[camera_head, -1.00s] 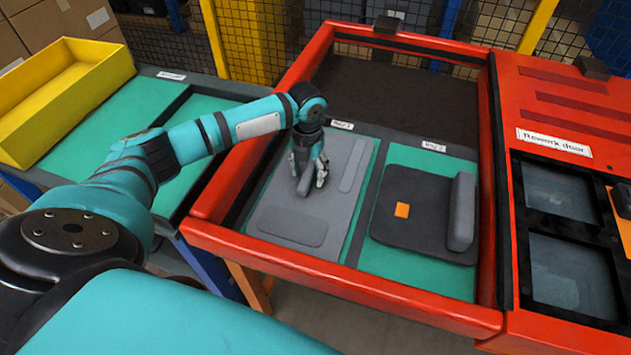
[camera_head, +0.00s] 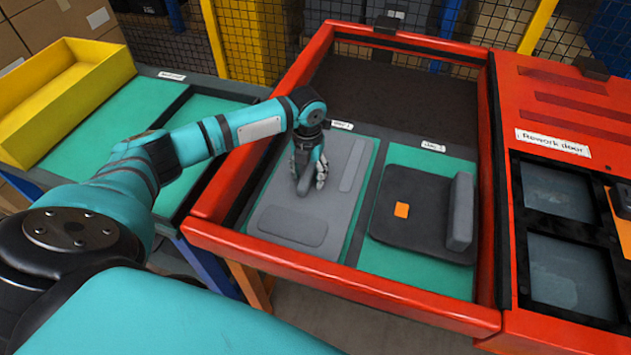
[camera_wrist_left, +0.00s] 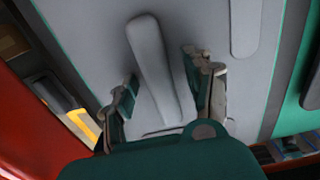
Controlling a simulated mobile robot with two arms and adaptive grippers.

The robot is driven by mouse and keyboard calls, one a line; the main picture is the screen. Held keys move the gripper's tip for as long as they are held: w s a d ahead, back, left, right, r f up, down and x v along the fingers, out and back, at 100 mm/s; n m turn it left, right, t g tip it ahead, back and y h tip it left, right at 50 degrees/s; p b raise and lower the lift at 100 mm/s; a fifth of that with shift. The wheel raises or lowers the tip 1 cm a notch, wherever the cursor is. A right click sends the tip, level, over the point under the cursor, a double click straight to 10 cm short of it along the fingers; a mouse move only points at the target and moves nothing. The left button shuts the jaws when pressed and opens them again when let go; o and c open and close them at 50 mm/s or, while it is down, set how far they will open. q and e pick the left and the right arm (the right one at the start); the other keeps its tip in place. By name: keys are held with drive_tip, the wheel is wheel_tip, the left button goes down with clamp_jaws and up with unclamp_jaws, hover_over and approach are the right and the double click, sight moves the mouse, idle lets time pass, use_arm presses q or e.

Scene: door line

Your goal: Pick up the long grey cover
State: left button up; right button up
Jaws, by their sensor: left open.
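A long grey cover (camera_head: 318,184) lies on the grey panel in the left bay, partly hidden by my left gripper in the head view. In the left wrist view the fingers of the left gripper (camera_wrist_left: 167,95) are open, one on each side of the cover, with a visible gap at both sides. My right gripper is not in view.
The grey panel (camera_head: 337,210) has flat pads beside the cover. The right bay holds a dark plate (camera_head: 410,225) with an orange square and an upright grey bar (camera_head: 461,212). A red frame (camera_head: 340,285) surrounds both bays. A yellow bin (camera_head: 65,95) stands at left.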

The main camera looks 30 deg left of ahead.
use_arm(q)
clamp_jaws()
idle(0.3)
drive_tip(key=shift+r+b, duration=0.15)
drive_tip(key=shift+b, duration=0.25)
wheel_tip(320, 180, up, 9)
drive_tip(key=shift+r, duration=0.2)
wheel_tip(320, 180, up, 4)
drive_tip(key=p, duration=0.4)
hover_over(309, 171)
wheel_tip(309, 171, up, 13)
drive_tip(key=p, duration=1.5)
drive_tip(key=shift+s, duration=0.15)
drive_tip(key=shift+f, duration=0.1)
